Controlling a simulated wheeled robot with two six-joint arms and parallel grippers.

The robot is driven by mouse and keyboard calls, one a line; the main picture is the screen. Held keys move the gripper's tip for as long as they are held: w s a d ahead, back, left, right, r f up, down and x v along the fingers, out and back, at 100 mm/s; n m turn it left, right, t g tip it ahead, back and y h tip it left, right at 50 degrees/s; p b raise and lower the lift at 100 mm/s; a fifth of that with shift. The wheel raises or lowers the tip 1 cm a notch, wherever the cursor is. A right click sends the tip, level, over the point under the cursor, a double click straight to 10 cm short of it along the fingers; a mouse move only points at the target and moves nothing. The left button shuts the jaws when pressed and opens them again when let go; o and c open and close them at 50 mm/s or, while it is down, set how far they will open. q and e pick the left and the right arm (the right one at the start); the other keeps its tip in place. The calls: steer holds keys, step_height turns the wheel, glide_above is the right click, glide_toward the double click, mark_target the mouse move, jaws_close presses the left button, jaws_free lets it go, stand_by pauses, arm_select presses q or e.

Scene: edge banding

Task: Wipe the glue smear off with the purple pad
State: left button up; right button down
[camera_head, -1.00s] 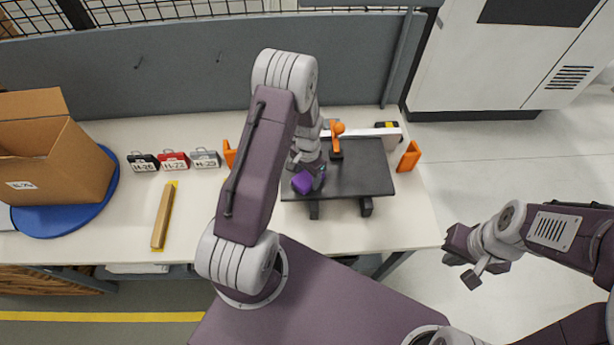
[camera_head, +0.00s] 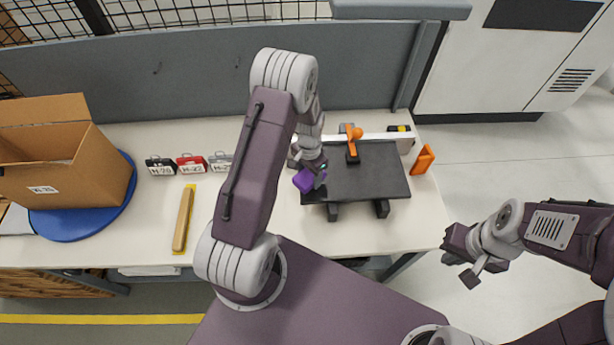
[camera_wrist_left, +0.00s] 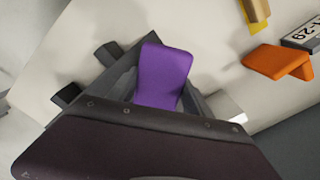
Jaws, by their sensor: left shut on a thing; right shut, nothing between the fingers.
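The purple pad (camera_head: 304,181) is held in my left gripper (camera_head: 314,172), at the left edge of the dark work plate (camera_head: 370,175). In the left wrist view the pad (camera_wrist_left: 163,75) stands out between the dark fingers. I cannot tell whether the pad touches anything. No glue smear can be made out; the left arm covers part of the bench. My right gripper (camera_head: 462,262) is shut and empty, off the bench's right end.
An orange-handled clamp (camera_head: 352,143) stands on the plate, with a white strip (camera_head: 375,136) behind it. An orange block (camera_head: 423,159) is to the right. Small cases (camera_head: 191,165), a wooden strip (camera_head: 183,218) and an open carton (camera_head: 60,175) are at left.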

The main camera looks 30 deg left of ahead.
arm_select(q)
step_height(320, 180, up, 2)
steer(key=shift+w+d+r+p, duration=0.1)
steer(key=shift+d+p, duration=0.05)
steer(key=shift+p, duration=0.45)
steer(key=shift+a+r+p, duration=0.2)
steer(key=shift+r+p, duration=0.7)
steer(key=shift+r, duration=0.25)
steer(key=shift+d, duration=0.1)
